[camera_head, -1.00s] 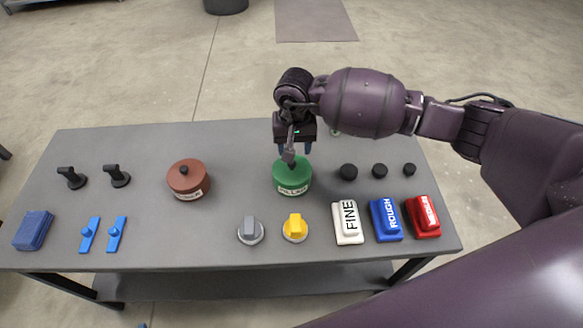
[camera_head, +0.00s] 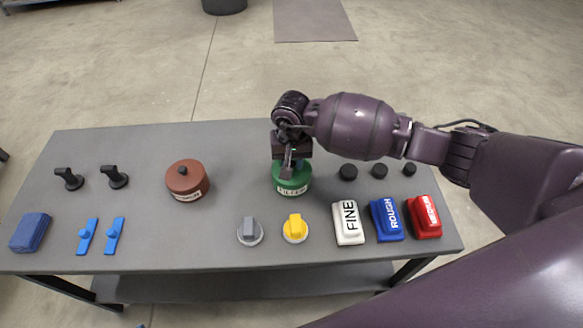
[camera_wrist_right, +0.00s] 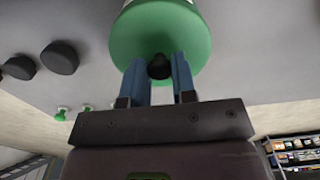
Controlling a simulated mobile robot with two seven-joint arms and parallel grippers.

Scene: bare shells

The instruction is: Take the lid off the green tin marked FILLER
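The green tin marked FILLER (camera_head: 293,188) stands upright on the grey table, its lid on. In the right wrist view its green lid (camera_wrist_right: 200,45) fills the top middle, with a black knob (camera_wrist_right: 159,67) at its centre. My right gripper (camera_head: 290,172) is right over the lid in the head view. In the right wrist view its two blue fingers (camera_wrist_right: 160,72) stand open on either side of the knob, with small gaps visible. In the head view the gripper hides the knob. My left gripper is not in view.
A brown tin (camera_head: 187,181) stands to the left. Grey (camera_head: 250,232) and yellow (camera_head: 295,228) knobs sit in front. White (camera_head: 347,222), blue (camera_head: 386,219) and red (camera_head: 424,216) labelled blocks lie to the right, with black knobs (camera_head: 348,172) behind them.

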